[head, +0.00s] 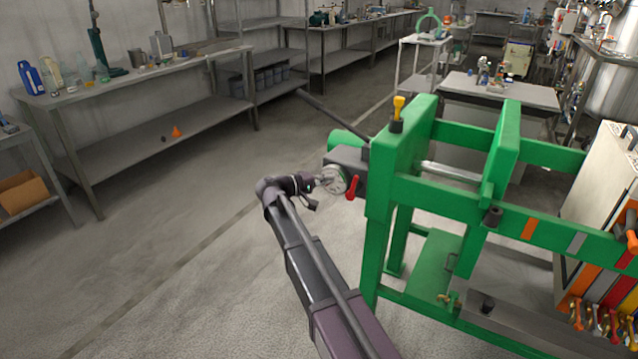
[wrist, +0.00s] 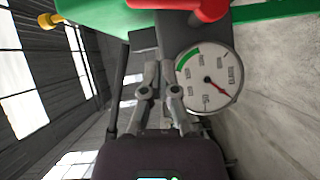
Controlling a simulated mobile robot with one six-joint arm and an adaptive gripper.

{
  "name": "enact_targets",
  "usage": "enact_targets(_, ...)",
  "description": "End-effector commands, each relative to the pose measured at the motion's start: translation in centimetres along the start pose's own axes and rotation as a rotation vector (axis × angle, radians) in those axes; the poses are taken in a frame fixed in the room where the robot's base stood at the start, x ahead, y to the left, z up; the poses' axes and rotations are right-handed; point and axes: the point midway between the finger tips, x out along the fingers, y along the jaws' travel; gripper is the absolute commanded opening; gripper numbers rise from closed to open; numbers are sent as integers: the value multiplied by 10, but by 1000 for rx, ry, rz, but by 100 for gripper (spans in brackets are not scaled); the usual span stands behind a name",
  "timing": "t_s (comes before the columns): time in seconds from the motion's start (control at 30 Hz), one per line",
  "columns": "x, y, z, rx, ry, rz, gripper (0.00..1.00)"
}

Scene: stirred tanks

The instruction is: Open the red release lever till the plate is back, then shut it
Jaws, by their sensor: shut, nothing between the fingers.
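The red release lever (head: 353,187) hangs from the grey block at the left end of the green press, tilted. Part of it also shows at the top edge of the wrist view (wrist: 195,8), where the frame cuts it. A round white gauge (wrist: 208,78) with a red needle sits beside it. A green upright plate (head: 506,145) stands on the press, with a bright rod between it and the left end frame (head: 400,145). My gripper (head: 318,184) is shut and empty, close to the gauge and lever. Its fingers (wrist: 159,70) point at the grey block, below the lever in the wrist view; contact is unclear.
A dark bar (head: 333,112) slants up from the block, and a yellow-topped knob (head: 398,105) stands on the end frame. White plates (head: 605,170) are stacked at the right. The floor (head: 190,240) left of the press is clear. A long bench (head: 150,77) stands at the left.

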Motion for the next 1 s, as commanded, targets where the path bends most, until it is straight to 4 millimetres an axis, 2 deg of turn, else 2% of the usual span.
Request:
enact_targets(0.03,8,0,2,0,-3,0,0)
enact_targets(0.1,14,-1,12,0,-2,0,0)
enact_targets(0.33,28,0,26,0,-1,0,0)
enact_targets(0.77,32,0,28,0,0,0,0)
enact_targets(0.8,44,2,34,0,-3,0,0)
enact_targets(1.0,34,1,29,5,-2,-3,0)
